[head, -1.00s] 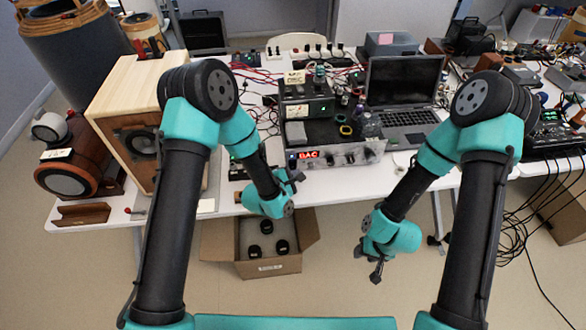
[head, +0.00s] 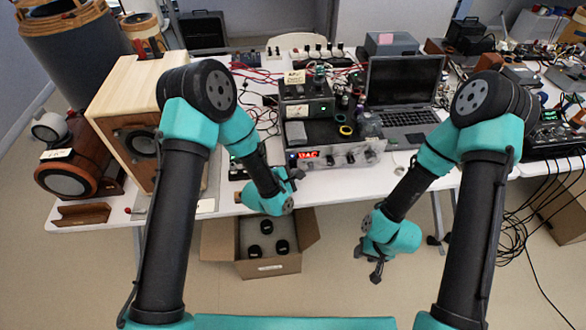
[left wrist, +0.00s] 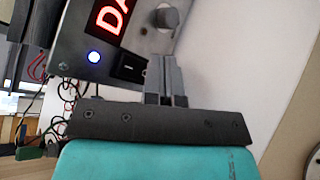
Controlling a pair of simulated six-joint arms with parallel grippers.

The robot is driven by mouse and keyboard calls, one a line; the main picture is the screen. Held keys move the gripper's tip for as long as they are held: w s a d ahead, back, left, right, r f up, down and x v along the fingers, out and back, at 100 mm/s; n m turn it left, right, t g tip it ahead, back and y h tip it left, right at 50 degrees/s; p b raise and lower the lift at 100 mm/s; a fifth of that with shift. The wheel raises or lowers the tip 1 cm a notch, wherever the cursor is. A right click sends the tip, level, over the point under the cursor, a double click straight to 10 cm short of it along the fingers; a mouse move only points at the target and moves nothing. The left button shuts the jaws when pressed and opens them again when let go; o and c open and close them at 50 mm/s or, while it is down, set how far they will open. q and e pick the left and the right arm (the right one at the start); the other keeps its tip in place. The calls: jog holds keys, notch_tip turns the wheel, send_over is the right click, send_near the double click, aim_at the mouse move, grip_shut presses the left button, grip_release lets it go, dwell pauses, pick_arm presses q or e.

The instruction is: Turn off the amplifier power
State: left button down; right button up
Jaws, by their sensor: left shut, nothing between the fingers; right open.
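The amplifier (head: 355,153) is a silver-fronted box at the table's front edge, with a lit red "DAC" display (head: 308,154). In the left wrist view its tilted front panel (left wrist: 80,35) shows a lit blue light (left wrist: 94,57), a black rocker switch (left wrist: 130,67) and a round grey knob (left wrist: 166,17). My left gripper (head: 297,174) is shut and empty in front of the amplifier's lower left. Its fingertips (left wrist: 163,62) are just right of the switch and below the knob; I cannot tell whether they touch the panel. My right gripper (head: 376,272) is open and empty, low in front of the table.
A laptop (head: 405,100) stands behind right of the amplifier, and a wooden speaker (head: 122,120) stands at the left. Small items and tape rolls lie on top of the amplifier. An open cardboard box (head: 268,268) is on the floor below my left gripper. Cables hang at the right.

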pick_arm(q)
jog(key=shift+w, duration=0.15)
jog(key=shift+s, duration=0.2)
dwell(0.3)
jog(key=shift+s+d+r, duration=0.1)
jog(key=shift+s, duration=0.5)
jog(key=shift+s+d+r, duration=0.1)
jog(key=shift+s+d, duration=0.05)
jog(key=shift+s, duration=0.65)
jog(key=shift+s+d+r, duration=0.1)
jog(key=shift+s, duration=0.75)
jog(key=shift+s+d+r, duration=0.1)
jog(key=shift+s+d, duration=0.05)
jog(key=shift+s, duration=0.65)
